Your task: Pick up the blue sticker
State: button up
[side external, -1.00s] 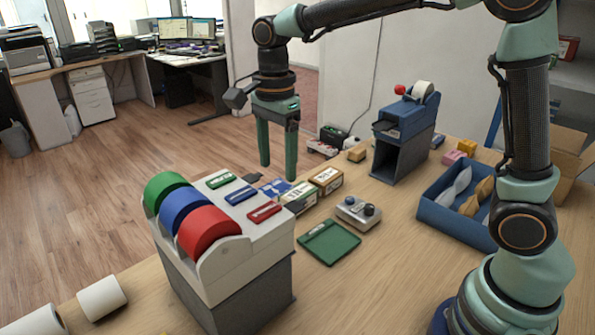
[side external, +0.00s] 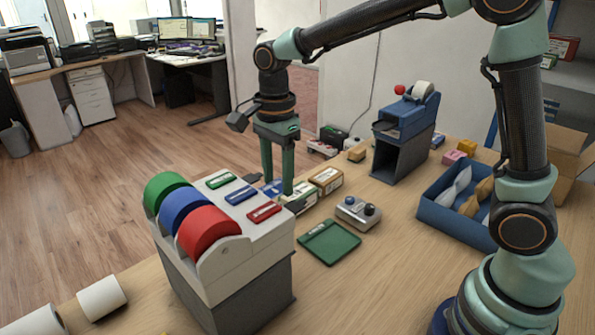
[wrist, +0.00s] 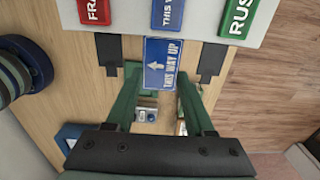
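The blue sticker (wrist: 163,68), with a white arrow and the words "THIS WAY UP", shows in the wrist view just off the white dispenser's edge. In the side view the blue sticker (side external: 272,188) is partly hidden by my fingers. My gripper (side external: 278,185) points down over it, beyond the dispenser. In the wrist view my gripper (wrist: 158,72) is open, with one finger on each side of the sticker. I cannot tell whether a finger touches it. The dispenser (side external: 231,264) carries green, blue and red rolls with matching label plates.
Small boxes (side external: 327,180) stand right of my fingers. A control box with knobs (side external: 357,213) and a green pad (side external: 329,243) lie nearer. A blue tape unit (side external: 404,133) stands behind, and a blue tray (side external: 446,221) is at the right.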

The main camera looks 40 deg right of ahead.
jog(key=shift+r, duration=0.1)
dwell(0.3)
jog(key=shift+d+r, duration=0.3)
jog(key=shift+r, duration=0.4)
jog(key=shift+d+r, duration=0.3)
jog(key=shift+r, duration=0.4)
jog(key=shift+a+r, duration=0.2)
jog(key=shift+r, duration=1.3)
jog(key=shift+a+r, duration=0.2)
jog(key=shift+r, duration=1.3)
jog(key=shift+a+r, duration=0.2)
jog(key=shift+r, duration=1.3)
